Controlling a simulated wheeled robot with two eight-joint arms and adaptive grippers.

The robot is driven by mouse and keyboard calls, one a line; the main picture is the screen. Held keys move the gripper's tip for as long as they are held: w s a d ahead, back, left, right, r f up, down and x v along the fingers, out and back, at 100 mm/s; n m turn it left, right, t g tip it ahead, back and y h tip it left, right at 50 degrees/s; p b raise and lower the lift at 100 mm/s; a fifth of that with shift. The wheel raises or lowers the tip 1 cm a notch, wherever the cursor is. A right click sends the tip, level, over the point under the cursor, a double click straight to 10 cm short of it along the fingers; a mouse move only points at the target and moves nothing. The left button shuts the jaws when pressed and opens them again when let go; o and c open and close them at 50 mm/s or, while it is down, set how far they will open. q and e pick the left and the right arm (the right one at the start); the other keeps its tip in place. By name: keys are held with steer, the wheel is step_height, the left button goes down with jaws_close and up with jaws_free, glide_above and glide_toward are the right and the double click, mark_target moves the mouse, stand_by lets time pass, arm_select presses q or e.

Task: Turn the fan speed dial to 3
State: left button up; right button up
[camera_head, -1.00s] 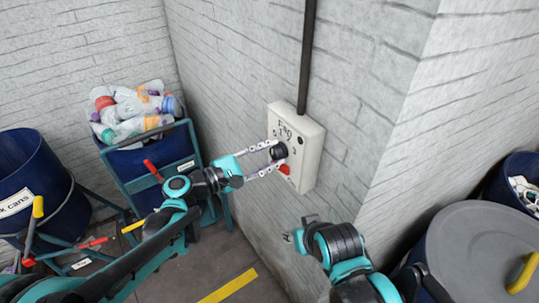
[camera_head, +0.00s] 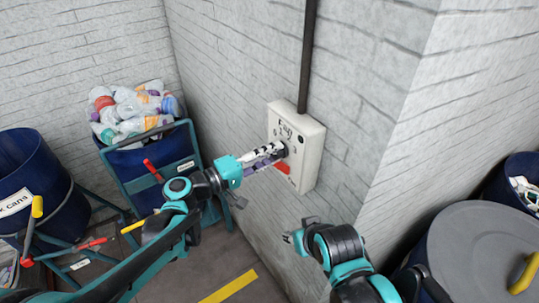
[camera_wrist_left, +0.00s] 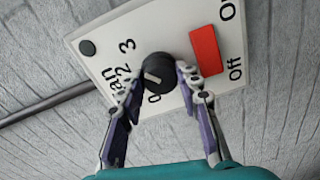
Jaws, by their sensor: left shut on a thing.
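The fan speed dial is a round black knob (camera_wrist_left: 158,72) with a short white mark, on a pale control box (camera_head: 313,149) on the wall. It also shows in the head view (camera_head: 281,150), partly behind the fingers. My left gripper (camera_head: 276,155) is shut on the dial, one finger on each side in the left wrist view (camera_wrist_left: 162,80). The printed 0, 2 and 3 show around the dial; a finger covers where 1 would be. The white mark points left, roughly toward 2. My right gripper (camera_head: 294,239) hangs below the box, apart from it; its jaws are unclear.
A red switch (camera_wrist_left: 204,50) marked On and Off sits close beside the dial, near one finger. A dark pipe (camera_head: 308,50) runs up from the box. A blue bin (camera_head: 150,160) of plastic bottles stands left. A grey-lidded bin (camera_head: 480,245) stands right.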

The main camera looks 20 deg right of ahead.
arm_select(q)
steer(key=shift+d+m, duration=0.1)
steer(key=shift+m, duration=1)
steer(key=o, duration=1.2)
steer(key=shift+d, duration=0.1)
steer(key=shift+c, duration=0.2)
steer(key=v, duration=1.2)
steer(key=shift+w+d+f, duration=0.1)
